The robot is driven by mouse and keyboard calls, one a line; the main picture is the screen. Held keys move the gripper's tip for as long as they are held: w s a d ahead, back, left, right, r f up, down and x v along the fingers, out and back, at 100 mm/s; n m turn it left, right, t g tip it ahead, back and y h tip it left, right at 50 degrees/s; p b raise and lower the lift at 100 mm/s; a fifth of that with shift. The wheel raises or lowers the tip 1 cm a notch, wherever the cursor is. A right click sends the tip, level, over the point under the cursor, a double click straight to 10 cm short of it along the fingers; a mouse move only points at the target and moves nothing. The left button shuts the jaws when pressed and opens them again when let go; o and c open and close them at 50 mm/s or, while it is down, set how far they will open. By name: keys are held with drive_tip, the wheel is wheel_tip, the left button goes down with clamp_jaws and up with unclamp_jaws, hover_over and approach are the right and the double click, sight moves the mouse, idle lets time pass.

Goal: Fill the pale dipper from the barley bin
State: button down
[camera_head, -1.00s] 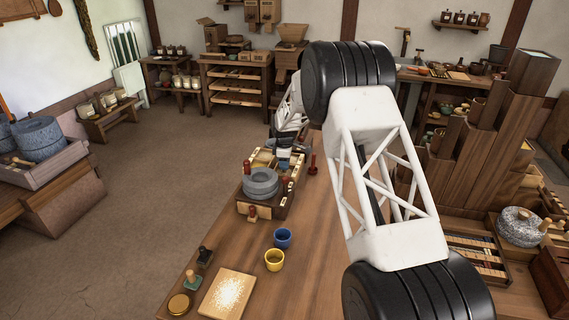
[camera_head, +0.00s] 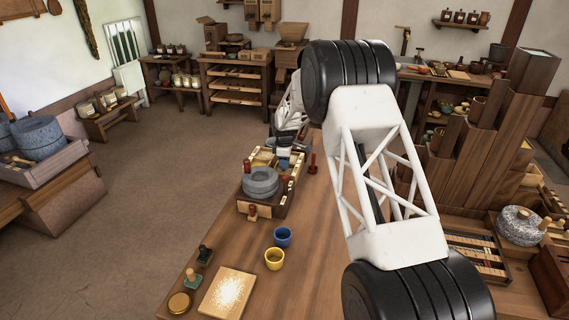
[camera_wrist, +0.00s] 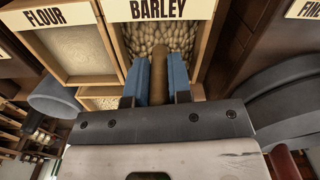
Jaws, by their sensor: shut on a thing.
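The barley bin (camera_wrist: 168,40) is an open wooden compartment of pale grain with a "BARLEY" label, at the top middle of the wrist view. My gripper (camera_wrist: 160,78), with two blue fingers, is shut on a brown handle (camera_wrist: 159,70) that points into this bin. I take the handle to be the pale dipper's. The dipper's pale bowl does not show, and I cannot tell how full it is. In the head view my gripper is small, over the wooden bin box (camera_head: 268,212), and its fingertips are hard to make out.
A flour bin (camera_wrist: 78,50) adjoins the barley bin on the left. A blue-grey rounded vessel (camera_wrist: 55,97) is near my gripper's left. A grey stone quern (camera_head: 261,182) stands at the box's near end. Blue (camera_head: 282,237) and yellow (camera_head: 274,259) cups stand on the table.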

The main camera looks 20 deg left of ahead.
drive_tip(key=shift+r, duration=0.15)
drive_tip(key=shift+r, duration=3.95)
